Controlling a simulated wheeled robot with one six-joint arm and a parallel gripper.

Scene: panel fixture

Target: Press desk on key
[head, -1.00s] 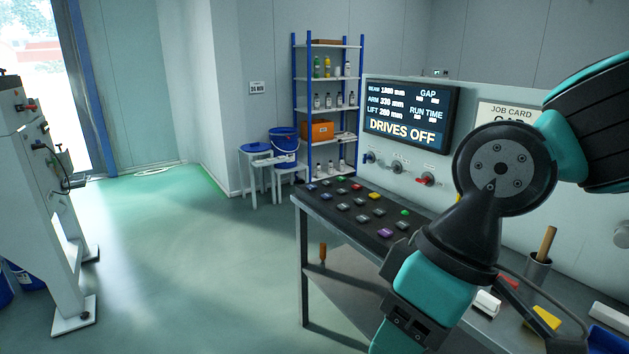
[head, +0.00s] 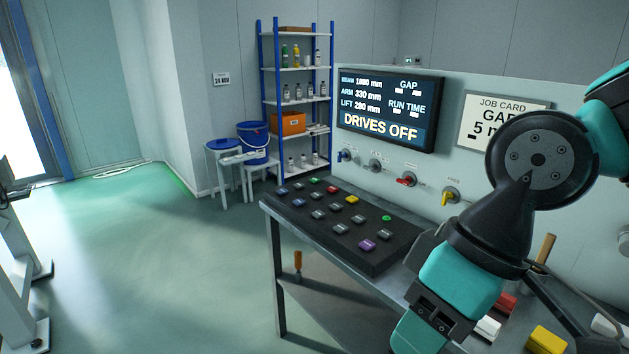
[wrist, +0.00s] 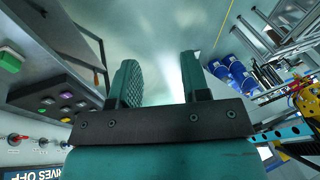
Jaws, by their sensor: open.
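A dark key panel (head: 290,215) lies on the left end of the desk, with rows of small coloured keys. A green key (head: 315,181) is in its back row, near a red key (head: 332,190). A small round green key (head: 387,218) is at its right side, and a purple key (head: 367,245) nearer the front. Labels are too small to read, so I cannot tell which is the desk on key. The screen (head: 388,110) reads DRIVES OFF. My gripper (wrist: 158,80) is open and empty in the wrist view, apart from the keys. Its fingertips are hidden in the head view.
Behind the panel, an upright board carries several knobs, including a red one (head: 405,181) and a yellow one (head: 449,196). Coloured blocks (head: 546,340) lie on the desk at right. Shelves (head: 295,68) stand behind.

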